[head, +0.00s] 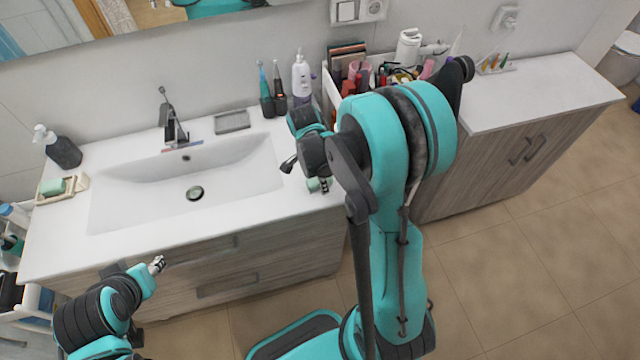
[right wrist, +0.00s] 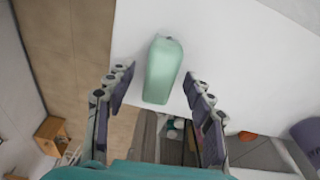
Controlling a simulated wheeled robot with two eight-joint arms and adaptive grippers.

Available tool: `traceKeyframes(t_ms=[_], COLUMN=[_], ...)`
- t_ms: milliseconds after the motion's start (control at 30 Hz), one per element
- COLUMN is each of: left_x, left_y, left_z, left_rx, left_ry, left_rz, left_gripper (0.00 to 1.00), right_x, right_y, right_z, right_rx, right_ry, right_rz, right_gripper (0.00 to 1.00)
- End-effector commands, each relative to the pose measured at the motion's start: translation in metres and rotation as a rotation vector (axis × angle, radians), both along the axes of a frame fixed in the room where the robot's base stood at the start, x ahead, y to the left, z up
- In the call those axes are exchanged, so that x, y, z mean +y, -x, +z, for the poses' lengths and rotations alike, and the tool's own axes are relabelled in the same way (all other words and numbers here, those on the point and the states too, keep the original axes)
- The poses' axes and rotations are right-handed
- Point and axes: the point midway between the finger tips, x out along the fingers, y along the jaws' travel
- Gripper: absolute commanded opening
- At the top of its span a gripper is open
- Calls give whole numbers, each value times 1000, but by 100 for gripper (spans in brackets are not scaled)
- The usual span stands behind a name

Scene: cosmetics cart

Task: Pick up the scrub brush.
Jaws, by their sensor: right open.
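A pale green, rounded object, which I take to be the scrub brush, lies near the front right edge of the white sink counter. In the right wrist view the brush (right wrist: 163,70) shows between the two spread fingers of my right gripper (right wrist: 160,78), not clamped. In the head view a small part of the brush (head: 314,184) shows below my right gripper (head: 305,172), and my arm hides much around it. My left gripper (head: 157,264) is in front of the cabinet at lower left, away from the brush. Its jaws are too small to read.
The sink basin (head: 180,185) is empty. A white soap bottle (head: 301,77) and electric toothbrushes (head: 271,90) stand at the counter's back right. A soap dish (head: 60,190) sits at the left.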

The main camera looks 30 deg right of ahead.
Motion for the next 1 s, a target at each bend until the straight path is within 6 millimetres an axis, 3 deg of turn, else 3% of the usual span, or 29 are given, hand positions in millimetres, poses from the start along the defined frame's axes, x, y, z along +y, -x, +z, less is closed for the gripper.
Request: traceKeyframes(t_ms=[100, 333, 533, 867, 1000], left_x=[0, 0, 0, 0, 0], left_y=[0, 0, 0, 0, 0], left_z=[-3, -2, -2, -2, 2], left_rx=[0, 0, 0, 0, 0], left_ry=[0, 0, 0, 0, 0], left_rz=[0, 0, 0, 0, 0], left_gripper=[40, 40, 40, 40, 40], right_x=[-1, -1, -1, -1, -1], right_y=[0, 0, 0, 0, 0], right_z=[-9, -9, -9, -8, 2], right_rx=[0, 0, 0, 0, 0], right_ry=[0, 0, 0, 0, 0], right_rz=[0, 1, 1, 1, 1], right_gripper=[53, 51, 0, 0, 0])
